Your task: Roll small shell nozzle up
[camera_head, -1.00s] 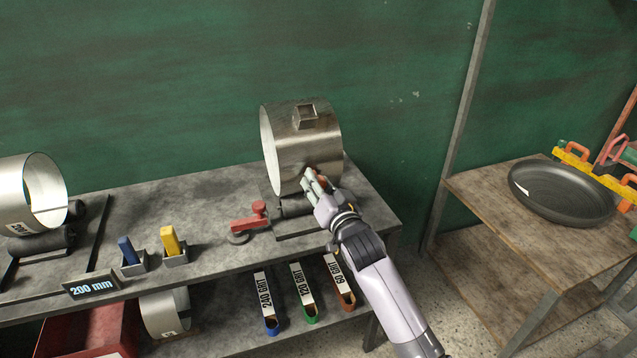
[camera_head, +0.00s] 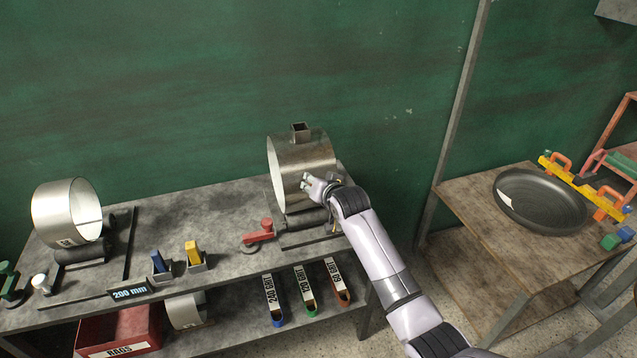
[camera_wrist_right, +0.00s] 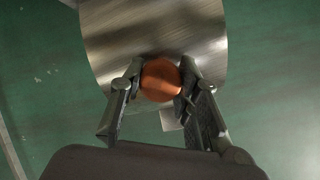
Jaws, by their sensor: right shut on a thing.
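The small shell (camera_head: 306,160) is a brushed metal cylinder lying on its side on dark rollers (camera_head: 306,218) on the bench. Its square nozzle (camera_head: 300,131) stands at the top, pointing up. My right gripper (camera_head: 308,184) is at the shell's near right side. In the right wrist view my right gripper (camera_wrist_right: 158,82) is shut on a round orange-brown thing (camera_wrist_right: 160,80), held against or very close to the shell wall (camera_wrist_right: 150,35); contact cannot be told. The head view mostly hides this thing behind the fingers. My left gripper is not in view.
A red tool (camera_head: 258,236), a blue block (camera_head: 158,261) and a yellow block (camera_head: 193,253) are on the bench front. Several grit holders hang below. A dark dish (camera_head: 535,205) lies on the right table.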

